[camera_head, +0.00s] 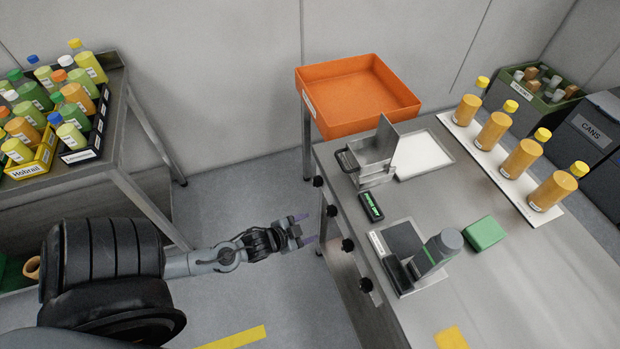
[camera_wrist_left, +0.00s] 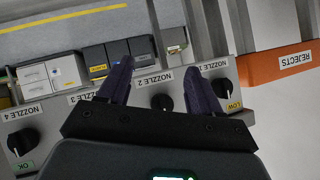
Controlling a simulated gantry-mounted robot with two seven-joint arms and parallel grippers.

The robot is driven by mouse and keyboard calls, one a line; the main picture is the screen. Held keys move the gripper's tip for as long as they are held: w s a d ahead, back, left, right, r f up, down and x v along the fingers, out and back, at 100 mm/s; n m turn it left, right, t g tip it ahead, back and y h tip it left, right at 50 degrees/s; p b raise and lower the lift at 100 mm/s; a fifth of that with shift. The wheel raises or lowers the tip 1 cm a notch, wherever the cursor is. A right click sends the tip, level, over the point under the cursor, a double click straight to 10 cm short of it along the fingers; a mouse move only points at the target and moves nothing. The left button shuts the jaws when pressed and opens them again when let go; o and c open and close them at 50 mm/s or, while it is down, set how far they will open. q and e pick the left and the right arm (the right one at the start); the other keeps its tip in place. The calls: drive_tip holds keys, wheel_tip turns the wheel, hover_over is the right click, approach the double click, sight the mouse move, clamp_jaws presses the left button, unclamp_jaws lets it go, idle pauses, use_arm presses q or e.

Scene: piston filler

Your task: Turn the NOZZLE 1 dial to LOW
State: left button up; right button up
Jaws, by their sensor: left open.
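The NOZZLE 1 dial is a black knob (camera_wrist_left: 222,88) on the grey front panel, at the right in the left wrist view. A yellow LOW label (camera_wrist_left: 234,105) sits close to it. Its pointer direction is too small to tell. In the head view it is the farthest knob (camera_head: 318,182) on the table's front face. My left gripper (camera_head: 304,229) is open and empty, in front of that face and apart from it. In the left wrist view its fingers (camera_wrist_left: 158,70) straddle the NOZZLE 2 knob (camera_wrist_left: 162,102) in the picture; the NOZZLE 1 knob shows just outside the right finger.
The NOZZLE 4 knob (camera_wrist_left: 22,140) shows with a green OK label; the NOZZLE 3 knob is hidden in that view. An orange rejects bin (camera_head: 358,95) stands beyond the table end. Bottles stand on a rack at left and a white strip at right. Floor before the panel is clear.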

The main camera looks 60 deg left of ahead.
use_arm(q)
drive_tip(key=a+m+t, duration=0.2)
drive_tip(key=a+t, duration=0.1)
drive_tip(key=a, duration=0.4)
drive_tip(key=m+t+h+b, duration=0.2)
drive_tip(key=m+t+h, duration=0.2)
drive_tip(key=m+h, duration=0.1)
approach(315, 182)
drive_tip(key=w+b, duration=0.1)
drive_tip(key=w, duration=0.1)
drive_tip(key=w+d, duration=0.1)
drive_tip(key=w, duration=0.2)
drive_tip(key=w+b, duration=0.1)
drive_tip(key=w, duration=0.2)
drive_tip(key=shift+w+d+r+b, duration=0.15)
drive_tip(key=shift+d+r+b, duration=0.1)
drive_tip(key=shift+r+b, duration=0.1)
